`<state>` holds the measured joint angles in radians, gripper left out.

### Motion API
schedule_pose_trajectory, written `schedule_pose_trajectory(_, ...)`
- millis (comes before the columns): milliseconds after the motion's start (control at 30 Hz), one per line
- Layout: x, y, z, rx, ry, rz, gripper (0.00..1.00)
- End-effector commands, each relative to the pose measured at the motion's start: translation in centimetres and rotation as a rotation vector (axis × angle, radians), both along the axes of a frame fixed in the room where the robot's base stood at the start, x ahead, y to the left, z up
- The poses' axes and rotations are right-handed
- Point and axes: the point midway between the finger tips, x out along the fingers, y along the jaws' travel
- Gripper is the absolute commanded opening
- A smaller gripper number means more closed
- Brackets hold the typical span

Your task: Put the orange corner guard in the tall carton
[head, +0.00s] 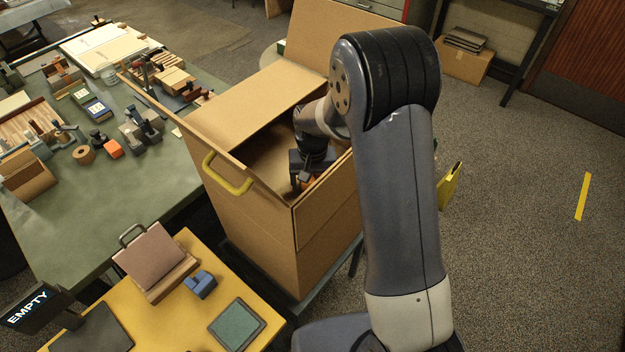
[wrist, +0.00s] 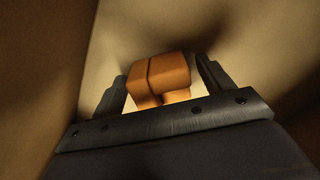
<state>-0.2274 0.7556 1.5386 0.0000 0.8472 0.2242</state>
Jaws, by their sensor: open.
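The tall carton (head: 255,230) is an open brown cardboard box with raised flaps and a yellow handle on its near side. My arm reaches down into it, and my gripper (head: 302,182) is inside, below the rim. The orange corner guard (wrist: 165,76) lies between my two fingers in the wrist view, with brown carton walls around it. The fingers are open, with a clear gap at the right finger; whether the left finger touches it I cannot tell. A bit of the guard's orange shows beside my gripper in the head view (head: 309,184). Its underside is hidden.
A green table (head: 150,190) at left carries tools, blocks and a small orange block (head: 114,149). A yellow table (head: 165,325) in front holds a sign reading EMPTY (head: 30,308), a blue piece (head: 201,284) and a green pad (head: 237,325). Floor at right is mostly clear.

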Motion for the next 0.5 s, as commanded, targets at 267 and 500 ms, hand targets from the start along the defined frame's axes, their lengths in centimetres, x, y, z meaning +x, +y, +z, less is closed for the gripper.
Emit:
schedule_pose_trajectory(267,0.0,0.0,0.3,0.000,0.000,0.000,0.76)
schedule_pose_trajectory(500,0.1,0.0,3.3,0.001,-0.006,0.000,0.76)
